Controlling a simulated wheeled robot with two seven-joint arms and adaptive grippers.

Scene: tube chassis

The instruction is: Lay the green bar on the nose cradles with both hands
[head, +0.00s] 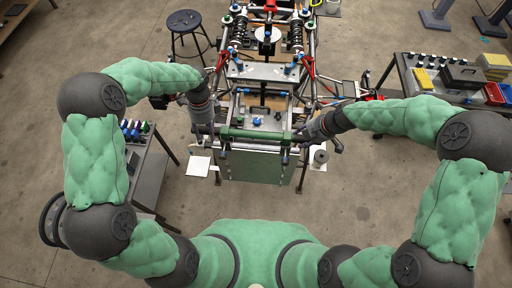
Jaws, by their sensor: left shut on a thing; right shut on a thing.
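The green bar (255,134) lies crosswise at the near end of the tube chassis (268,72), roughly level in the head view. My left gripper (209,131) is shut on the bar's left end. My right gripper (303,132) is shut on its right end. The fingers are small and partly hidden by my wrists. The nose cradles are too small to make out, and I cannot tell whether the bar touches them or is held above them.
A green panel (262,166) is below the bar. A dark stool (186,22) stands at the back left. A bench (150,172) with coloured items is at left; a workbench (408,78) with boxes and trays is at right.

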